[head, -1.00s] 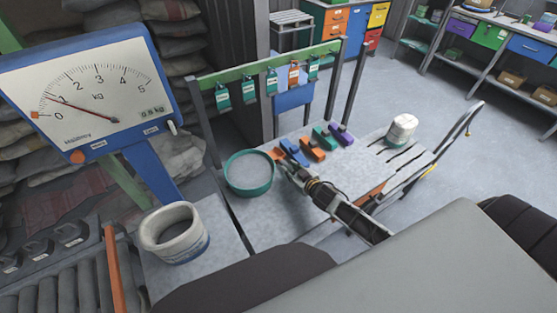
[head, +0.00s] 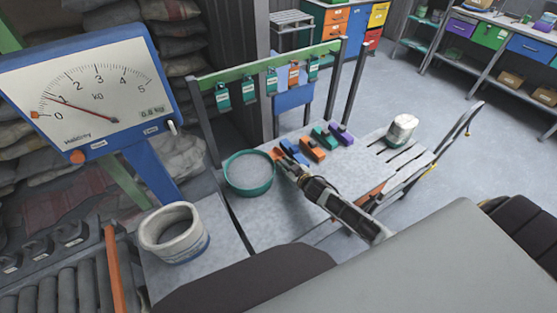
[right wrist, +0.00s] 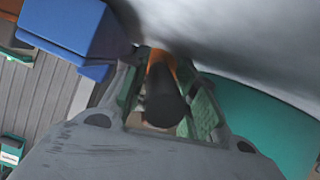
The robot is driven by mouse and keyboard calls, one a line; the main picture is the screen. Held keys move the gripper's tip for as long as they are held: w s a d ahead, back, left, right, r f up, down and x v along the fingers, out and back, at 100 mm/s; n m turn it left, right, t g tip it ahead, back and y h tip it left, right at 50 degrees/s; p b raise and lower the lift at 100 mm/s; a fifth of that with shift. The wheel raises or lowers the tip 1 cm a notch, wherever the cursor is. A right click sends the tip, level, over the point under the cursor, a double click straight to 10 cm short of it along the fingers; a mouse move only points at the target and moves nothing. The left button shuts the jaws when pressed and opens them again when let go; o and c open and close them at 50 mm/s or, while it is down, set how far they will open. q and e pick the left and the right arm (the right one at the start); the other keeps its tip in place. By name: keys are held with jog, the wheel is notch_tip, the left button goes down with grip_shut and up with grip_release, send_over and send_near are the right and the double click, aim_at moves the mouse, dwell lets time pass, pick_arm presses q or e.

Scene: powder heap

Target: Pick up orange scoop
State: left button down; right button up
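An orange scoop (head: 278,153) lies at the left end of the row of scoops on the grey worktable, partly hidden by my right gripper (head: 284,163). In the right wrist view, its orange part (right wrist: 160,68) and dark handle end lie between the fingers of my right gripper (right wrist: 165,85). The fingers stand close on both sides of the handle. I cannot tell whether they press on it. A second orange scoop (head: 312,149) lies farther right, past a blue scoop (head: 295,152). My left gripper is not in view.
A teal-rimmed round tub (head: 231,187) of pale powder stands just left of the gripper. Teal (head: 325,138) and purple (head: 341,134) scoops lie to the right. A pale pot (head: 174,250) stands below the dial scale (head: 90,95). A white jar (head: 402,129) stands at the right.

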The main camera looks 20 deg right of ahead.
jog(key=shift+c, duration=0.4)
grip_shut()
jog(key=shift+r, duration=0.15)
notch_tip(320, 180, up, 8)
jog(key=shift+r+p, duration=0.15)
jog(key=shift+p, duration=0.35)
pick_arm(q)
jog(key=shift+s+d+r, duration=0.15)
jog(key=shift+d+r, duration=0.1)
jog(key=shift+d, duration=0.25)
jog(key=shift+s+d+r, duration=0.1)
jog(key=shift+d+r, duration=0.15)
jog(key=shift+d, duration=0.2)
pick_arm(e)
jog(key=shift+r, duration=0.75)
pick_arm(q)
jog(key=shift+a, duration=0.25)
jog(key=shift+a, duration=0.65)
